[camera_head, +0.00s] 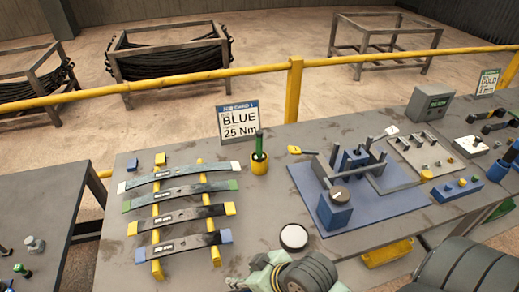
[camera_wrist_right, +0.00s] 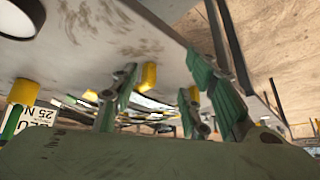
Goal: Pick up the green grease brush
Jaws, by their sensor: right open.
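The green grease brush (camera_head: 259,143) stands upright in a yellow cup (camera_head: 259,166) near the middle of the bench, in front of the BLUE 25 Nm sign. In the right wrist view, which is upside down, the green brush (camera_wrist_right: 13,122) and the yellow cup (camera_wrist_right: 23,92) show at the left edge. My right gripper (camera_wrist_right: 163,78) is open there, with nothing between its green fingers, and the brush is off to one side of them. In the head view, part of my right arm shows at the bottom, nearer than the cup. My left gripper is not in view.
Several leaf springs lie across yellow rails (camera_head: 157,235) left of the cup. A blue mat (camera_head: 390,204) with a fixture lies to the right. A round white-topped item (camera_head: 293,237) stands near the front. The sign (camera_head: 238,121) is close behind the cup.

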